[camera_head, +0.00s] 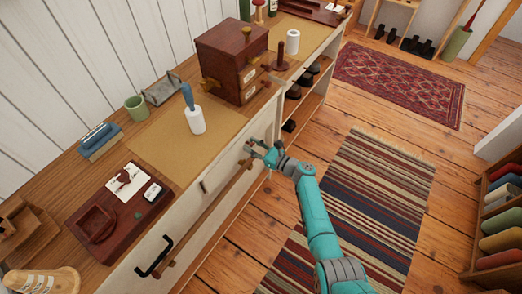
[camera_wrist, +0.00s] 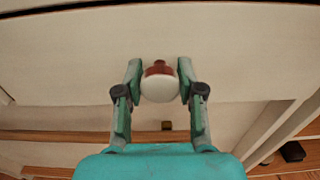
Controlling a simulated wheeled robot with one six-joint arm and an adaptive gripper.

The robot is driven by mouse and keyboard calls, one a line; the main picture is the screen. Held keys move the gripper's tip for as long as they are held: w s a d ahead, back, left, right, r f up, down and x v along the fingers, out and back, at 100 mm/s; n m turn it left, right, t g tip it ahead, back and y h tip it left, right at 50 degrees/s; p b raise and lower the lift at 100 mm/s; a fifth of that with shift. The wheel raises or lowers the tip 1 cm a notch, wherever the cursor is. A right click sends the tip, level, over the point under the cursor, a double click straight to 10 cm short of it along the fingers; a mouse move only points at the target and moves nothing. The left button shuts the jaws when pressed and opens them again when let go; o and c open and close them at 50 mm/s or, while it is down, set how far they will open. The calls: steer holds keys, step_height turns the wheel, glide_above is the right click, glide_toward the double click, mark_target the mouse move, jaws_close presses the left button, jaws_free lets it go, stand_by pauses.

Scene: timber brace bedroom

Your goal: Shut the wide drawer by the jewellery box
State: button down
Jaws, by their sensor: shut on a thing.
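The jewellery box (camera_head: 232,62) is a dark red-brown wooden chest with small drawers, standing on the long wooden cabinet. Below it is a wide cream drawer front (camera_head: 230,160), which fills much of the wrist view (camera_wrist: 230,50). My gripper (camera_head: 262,152) is at this front, just below and right of the box. In the wrist view my gripper (camera_wrist: 160,88) has its fingers on both sides of a round white knob (camera_wrist: 160,90) with a red-brown base, and is shut on it. A dark gap runs along the front's top edge; how far the drawer stands out I cannot tell.
A black handle (camera_head: 155,257) and a wooden rail (camera_head: 215,208) stick out along the cabinet front to the left. Open shelves with dark items (camera_head: 292,92) lie to the right. A striped rug (camera_head: 375,190) covers the floor; a rack (camera_head: 500,220) stands at far right.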

steer(key=shift+w+a, duration=0.2)
steer(key=shift+a, duration=0.05)
steer(key=c, duration=0.7)
jaws_free()
steer(key=shift+a, duration=0.1)
steer(key=v, duration=1.2)
